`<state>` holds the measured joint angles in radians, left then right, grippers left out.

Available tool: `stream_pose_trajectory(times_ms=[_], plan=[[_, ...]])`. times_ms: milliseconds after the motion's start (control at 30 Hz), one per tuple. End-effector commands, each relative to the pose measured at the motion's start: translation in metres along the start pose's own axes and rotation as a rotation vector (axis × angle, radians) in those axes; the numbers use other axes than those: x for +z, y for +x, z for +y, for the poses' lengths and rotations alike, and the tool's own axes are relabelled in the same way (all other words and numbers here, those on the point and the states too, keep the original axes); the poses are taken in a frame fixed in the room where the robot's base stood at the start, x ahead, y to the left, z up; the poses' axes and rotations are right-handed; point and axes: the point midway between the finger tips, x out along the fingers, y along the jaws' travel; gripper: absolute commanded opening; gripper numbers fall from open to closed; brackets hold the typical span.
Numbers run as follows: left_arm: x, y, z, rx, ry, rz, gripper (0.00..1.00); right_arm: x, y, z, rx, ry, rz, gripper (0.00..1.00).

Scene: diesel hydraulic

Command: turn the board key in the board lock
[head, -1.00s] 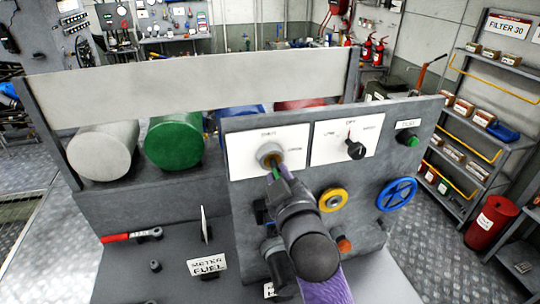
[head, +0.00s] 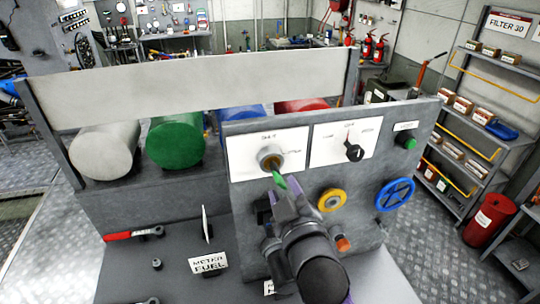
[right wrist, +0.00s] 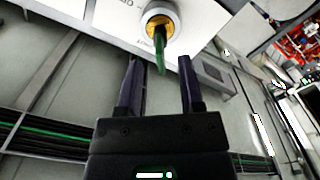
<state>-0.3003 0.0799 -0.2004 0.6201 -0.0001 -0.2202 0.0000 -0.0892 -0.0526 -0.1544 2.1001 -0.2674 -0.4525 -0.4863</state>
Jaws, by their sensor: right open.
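The board lock (head: 270,158) is a round metal collar with a brass face on a white plate at the upper left of the grey board. The green board key (head: 281,181) sits in it and sticks out toward me; the key (right wrist: 160,58) also hangs down from the lock (right wrist: 159,24) in the right wrist view. My right gripper (head: 282,196) is open just in front of the key. In the right wrist view its two fingers stand apart on either side below the lock, with the key's end between or just beyond their tips. My left gripper is not in view.
Right of the lock are a black selector knob (head: 354,152), a green button (head: 406,140), a yellow ring knob (head: 333,199) and a blue handwheel (head: 395,194).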

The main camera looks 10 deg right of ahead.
Motion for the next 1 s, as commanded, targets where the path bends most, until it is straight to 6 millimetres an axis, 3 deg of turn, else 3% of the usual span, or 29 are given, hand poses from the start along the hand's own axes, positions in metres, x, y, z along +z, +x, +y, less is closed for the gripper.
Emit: stream_pose_trajectory(times_ms=[100,167,400,500,700,800,867,900,1000], plan=[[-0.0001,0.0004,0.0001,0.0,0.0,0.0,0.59,0.0003,0.0002,-0.0002,0.0,-0.012,0.0,0.48],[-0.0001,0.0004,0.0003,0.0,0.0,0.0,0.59,0.0003,0.0002,0.0,-0.001,-0.151,0.002,0.48],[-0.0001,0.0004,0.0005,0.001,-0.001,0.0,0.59,-0.0006,0.0007,0.001,0.006,-1.542,0.004,0.48],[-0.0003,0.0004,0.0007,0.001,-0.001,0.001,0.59,-0.0004,0.0008,0.0013,0.007,-2.014,-0.001,0.48],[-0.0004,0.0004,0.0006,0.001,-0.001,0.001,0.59,-0.0002,0.0009,0.0011,0.005,-2.815,-0.006,0.48],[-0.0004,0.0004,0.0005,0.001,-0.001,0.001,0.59,0.0002,0.0006,0.0004,0.001,-3.063,-0.005,0.48],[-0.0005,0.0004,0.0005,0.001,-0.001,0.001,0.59,0.0002,0.0005,-0.0001,0.0,-3.13,-0.004,0.48],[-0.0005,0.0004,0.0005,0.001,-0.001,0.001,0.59,0.0003,0.0004,-0.0002,0.0,3.135,0.003,0.48],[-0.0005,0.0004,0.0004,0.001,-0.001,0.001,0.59,0.0003,0.0003,-0.0005,0.001,3.135,0.002,0.48]])
